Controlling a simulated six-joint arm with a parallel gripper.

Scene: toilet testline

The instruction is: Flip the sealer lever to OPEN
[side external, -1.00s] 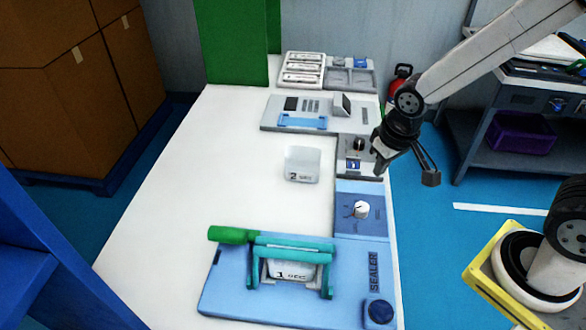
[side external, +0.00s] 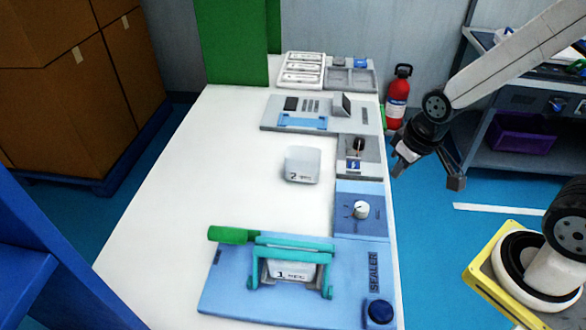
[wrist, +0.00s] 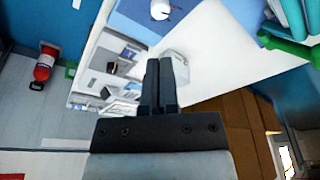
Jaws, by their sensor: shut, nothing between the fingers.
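The blue sealer (side external: 225,290) sits at the near end of the white bench. Its teal lever frame (side external: 295,243) has a green handle (side external: 234,235) pointing left. The frame spans a white container marked 1 (side external: 290,270). In the wrist view, part of the teal frame (wrist: 290,18) and the green handle (wrist: 283,46) show at the upper right. My gripper (side external: 455,182) is shut and empty, off the bench's right edge and well apart from the lever. Its closed fingers (wrist: 160,66) show in the wrist view.
A white container marked 2 (side external: 302,165) stands mid-bench. A blue panel with a white knob (side external: 361,209) lies behind the sealer. Grey devices (side external: 375,118) and a tray (side external: 303,70) are farther back. A green panel (side external: 232,45) stands at the back left. The bench's left side is clear.

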